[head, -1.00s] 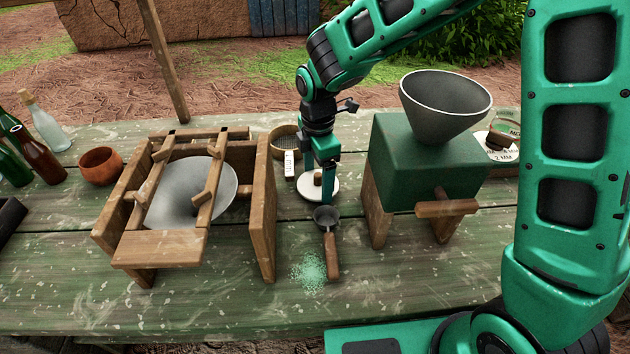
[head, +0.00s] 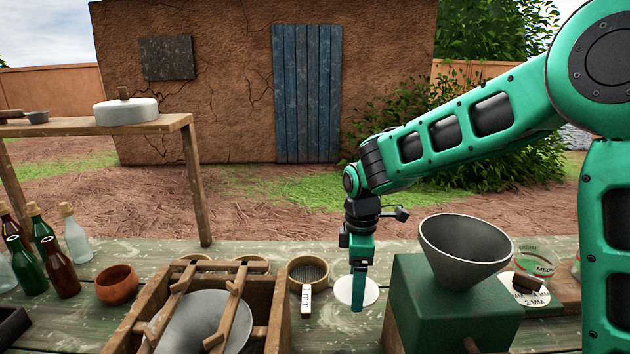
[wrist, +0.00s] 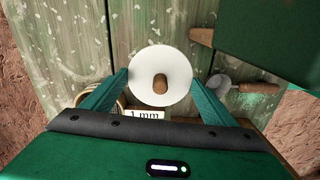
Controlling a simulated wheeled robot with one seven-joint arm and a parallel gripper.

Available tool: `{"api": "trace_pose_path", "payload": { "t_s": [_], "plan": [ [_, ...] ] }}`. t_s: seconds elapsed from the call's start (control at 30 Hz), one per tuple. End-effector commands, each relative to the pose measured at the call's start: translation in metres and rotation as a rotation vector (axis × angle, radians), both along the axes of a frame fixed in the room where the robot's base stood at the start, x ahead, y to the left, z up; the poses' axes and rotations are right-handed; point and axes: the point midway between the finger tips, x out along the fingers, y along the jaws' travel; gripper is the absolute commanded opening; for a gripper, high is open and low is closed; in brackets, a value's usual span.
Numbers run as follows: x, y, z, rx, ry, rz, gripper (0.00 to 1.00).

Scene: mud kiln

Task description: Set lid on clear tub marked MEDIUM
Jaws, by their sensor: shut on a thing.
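The lid (head: 343,289) is a flat white disc, seen in the head view right of the round sieve. In the wrist view the lid (wrist: 174,60) shows its brown wooden knob, and my gripper (wrist: 160,82) has one finger at each side of its rim. My gripper (head: 358,282) is shut on the lid, pointing down. I cannot tell whether the lid is clear of the bench. The clear tub (head: 535,261), marked MEDIUM, stands at the right behind the green mill, partly hidden by it and by a label.
The green mill (head: 440,305) with its wide metal funnel (head: 466,255) stands between my gripper and the tub. A sieve (head: 308,270) with a 1 mm tag is left of the lid. A scoop (wrist: 222,85) lies right in the wrist view.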

Motion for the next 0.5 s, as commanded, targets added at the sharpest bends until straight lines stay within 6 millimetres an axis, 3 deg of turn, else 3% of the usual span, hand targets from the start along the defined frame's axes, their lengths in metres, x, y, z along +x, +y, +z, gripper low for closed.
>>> {"api": "trace_pose_path", "payload": {
  "t_s": [0.2, 0.5],
  "plan": [
    [0.028, -0.055, -0.018, -0.001, 0.003, -0.41, 0.55],
    [0.055, -0.132, -0.041, -0.002, 0.002, -0.968, 0.55]
  ]
}}
